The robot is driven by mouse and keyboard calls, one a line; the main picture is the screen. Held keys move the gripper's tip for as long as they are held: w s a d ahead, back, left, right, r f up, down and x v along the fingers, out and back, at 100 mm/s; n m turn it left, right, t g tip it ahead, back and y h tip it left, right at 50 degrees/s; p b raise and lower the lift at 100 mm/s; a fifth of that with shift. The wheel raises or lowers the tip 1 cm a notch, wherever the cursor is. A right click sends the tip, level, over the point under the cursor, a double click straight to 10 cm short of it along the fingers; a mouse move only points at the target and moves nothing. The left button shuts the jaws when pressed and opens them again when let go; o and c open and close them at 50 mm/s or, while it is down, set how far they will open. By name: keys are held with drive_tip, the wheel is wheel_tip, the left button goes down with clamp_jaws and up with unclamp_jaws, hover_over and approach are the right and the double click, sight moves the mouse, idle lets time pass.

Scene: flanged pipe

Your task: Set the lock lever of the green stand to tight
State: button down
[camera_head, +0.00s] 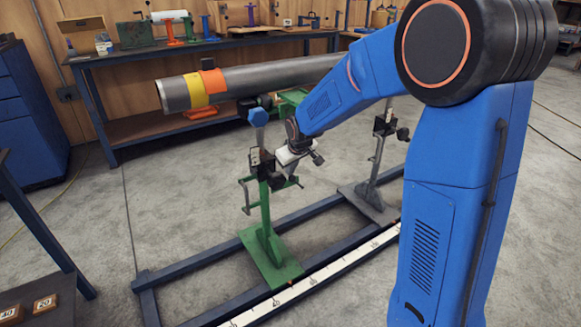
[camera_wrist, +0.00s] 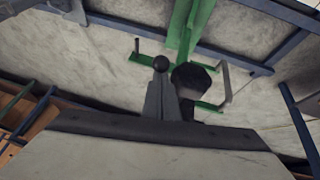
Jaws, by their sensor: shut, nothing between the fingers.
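The green stand (camera_head: 266,215) stands upright on the dark floor rails, with a black clamp block and a bent crank handle (camera_head: 246,195) on its left. My gripper (camera_head: 284,172) points down at the block's right side and hides part of it. Dark lever parts show just below the gripper; the lever's setting cannot be read. In the wrist view my shut, empty grey fingers (camera_wrist: 163,98) point towards the green post (camera_wrist: 188,30). A black ball knob (camera_wrist: 161,63) shows at the fingertips, and a larger dark knob (camera_wrist: 190,76) lies just right. Contact cannot be told.
A grey pipe (camera_head: 270,77) with yellow and orange bands lies above and behind the stand. A grey stand (camera_head: 374,192) is to the right on the rails. A white scale strip (camera_head: 330,270) runs in front. A workbench (camera_head: 105,62) is at the back.

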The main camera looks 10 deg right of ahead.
sight(291, 178)
drive_tip(key=shift+s+f+t+y, duration=0.15)
drive_tip(key=shift+f+t, duration=0.3)
drive_tip(key=shift+f, duration=0.15)
drive_tip(key=shift+s+f+t+y, duration=0.1)
drive_tip(key=shift+f+t+y, duration=0.05)
drive_tip(key=shift+f+t, duration=0.4)
drive_tip(key=shift+d+f, duration=0.1)
drive_tip(key=shift+f, duration=0.7)
